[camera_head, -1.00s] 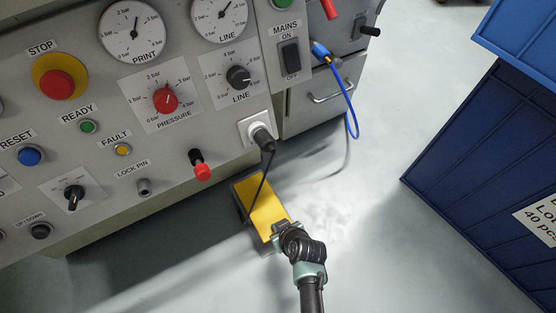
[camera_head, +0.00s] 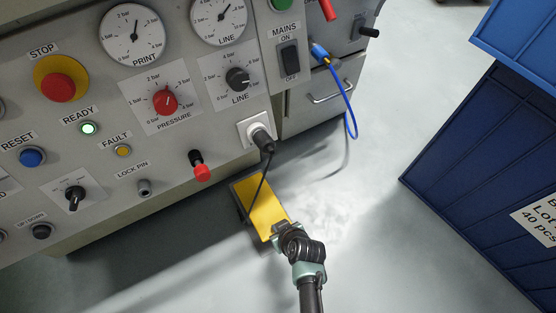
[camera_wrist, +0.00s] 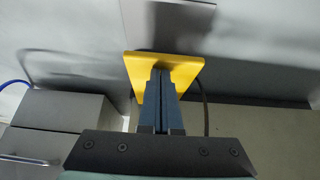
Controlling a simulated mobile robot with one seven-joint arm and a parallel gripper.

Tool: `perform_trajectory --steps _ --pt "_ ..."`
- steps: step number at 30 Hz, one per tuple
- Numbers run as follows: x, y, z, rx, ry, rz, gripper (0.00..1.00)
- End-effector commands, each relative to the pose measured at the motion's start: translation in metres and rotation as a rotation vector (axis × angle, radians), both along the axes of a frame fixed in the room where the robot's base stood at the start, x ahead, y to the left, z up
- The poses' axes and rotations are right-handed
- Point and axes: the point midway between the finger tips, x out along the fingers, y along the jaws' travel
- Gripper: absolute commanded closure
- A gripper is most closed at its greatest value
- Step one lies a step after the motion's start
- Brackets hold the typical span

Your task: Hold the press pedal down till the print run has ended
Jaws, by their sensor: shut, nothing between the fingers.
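The yellow press pedal (camera_head: 265,207) lies on the floor below the front of the machine panel. In the wrist view the yellow pedal plate (camera_wrist: 186,74) shows behind my fingers. My gripper (camera_head: 281,236) is at the pedal's near end in the head view, with its fingers together (camera_wrist: 161,80) and over the plate. I cannot tell how far the plate is pressed. The green READY lamp (camera_head: 89,129) is lit. The amber FAULT lamp (camera_head: 123,150) looks unlit.
A black cable hangs from the plug (camera_head: 262,139) past the pedal. A blue hose (camera_head: 348,103) loops beside the grey cabinet. Blue crates (camera_head: 480,170) stand at the right. The floor between the pedal and the crates is clear.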

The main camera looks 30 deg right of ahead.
Motion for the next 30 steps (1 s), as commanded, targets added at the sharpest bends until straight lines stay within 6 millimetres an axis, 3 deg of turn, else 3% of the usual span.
perform_trajectory --steps 7,18,30 --pt "0.011 0.008 0.045 0.002 -0.004 0.003 1.00" --pt "-0.037 0.005 0.098 0.002 -0.009 0.000 1.00" --pt "-0.052 0.005 0.113 0.002 -0.014 0.002 1.00"
